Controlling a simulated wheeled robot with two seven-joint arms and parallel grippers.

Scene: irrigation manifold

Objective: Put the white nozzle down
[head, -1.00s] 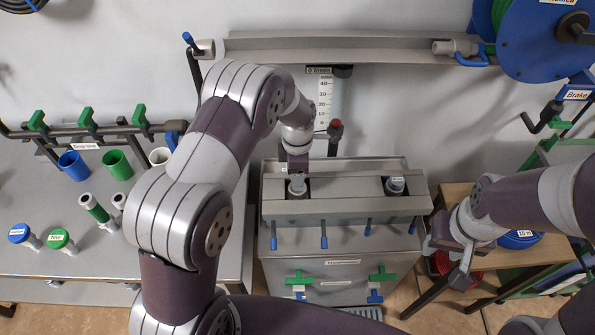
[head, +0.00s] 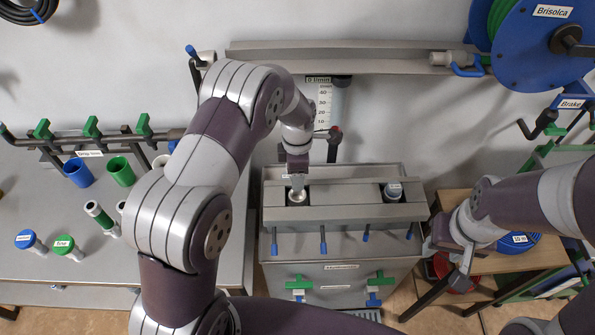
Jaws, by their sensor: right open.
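My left gripper (head: 297,179) points down over the left opening of the grey metal box. A small pale round piece (head: 297,195) shows under its fingertips in that opening; I cannot tell whether it is the white nozzle or whether the fingers hold it. On the left bench, a nozzle with a green band (head: 101,216) lies beside another pale-topped piece (head: 121,206), mostly hidden by my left arm. My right gripper (head: 448,262) is open and empty, to the right of the box.
The grey box (head: 340,243) has a grey-topped cylinder (head: 393,190) in its right opening and several blue-tipped levers in front. Blue (head: 77,172) and green (head: 121,172) cups stand on the left bench (head: 60,205). A wooden stand (head: 487,278) is at right.

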